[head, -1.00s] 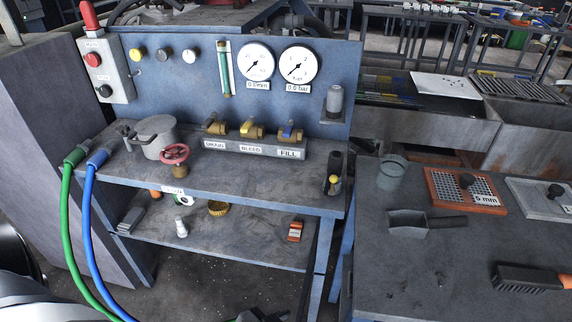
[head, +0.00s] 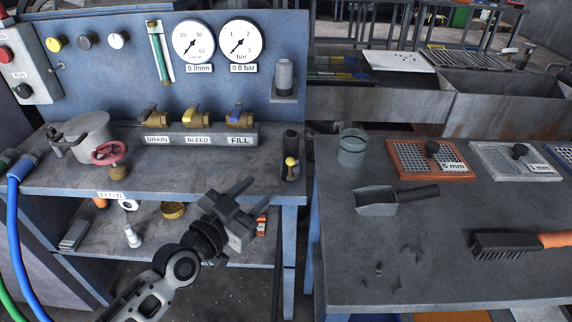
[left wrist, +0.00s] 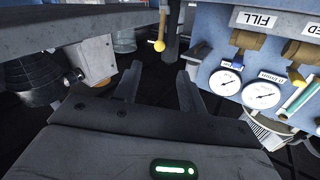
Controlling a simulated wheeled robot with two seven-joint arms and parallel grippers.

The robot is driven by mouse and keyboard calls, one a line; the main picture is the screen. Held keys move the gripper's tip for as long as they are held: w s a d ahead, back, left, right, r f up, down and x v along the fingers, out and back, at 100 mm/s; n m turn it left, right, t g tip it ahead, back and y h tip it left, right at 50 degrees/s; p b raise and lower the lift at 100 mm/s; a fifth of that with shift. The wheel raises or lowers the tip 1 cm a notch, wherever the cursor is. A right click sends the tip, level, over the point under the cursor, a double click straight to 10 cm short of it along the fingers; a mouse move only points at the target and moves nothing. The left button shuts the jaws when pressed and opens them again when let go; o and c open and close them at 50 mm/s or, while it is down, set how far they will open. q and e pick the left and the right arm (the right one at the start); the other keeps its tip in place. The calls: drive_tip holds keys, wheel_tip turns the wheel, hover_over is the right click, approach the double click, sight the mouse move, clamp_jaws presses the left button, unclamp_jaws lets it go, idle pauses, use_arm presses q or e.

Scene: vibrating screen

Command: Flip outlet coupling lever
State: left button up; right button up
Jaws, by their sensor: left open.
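A black upright fitting (head: 290,143) stands at the right end of the blue bench. Its lever with a yellow ball knob (head: 291,161) is on the front side, the knob low against the fitting. The knob also shows in the left wrist view (left wrist: 159,46), ahead of and roughly between the fingers. My left gripper (head: 256,193) is open and empty, in front of the bench's front edge, left of and below the fitting, apart from it. Its fingers also show in the left wrist view (left wrist: 159,72). My right gripper is not in view.
Valves marked drain, bleed and fill (head: 238,117) stand behind on the bench, with a red handwheel (head: 108,152) to the left. A lower shelf (head: 150,240) holds small parts. A second table (head: 450,260) on the right carries a scoop (head: 377,201), sieves and a brush.

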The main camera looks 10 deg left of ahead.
sight(288, 164)
use_arm(q)
drive_tip(key=x, duration=1)
drive_tip(key=shift+w+d, duration=0.15)
drive_tip(key=shift+w, duration=0.15)
clamp_jaws()
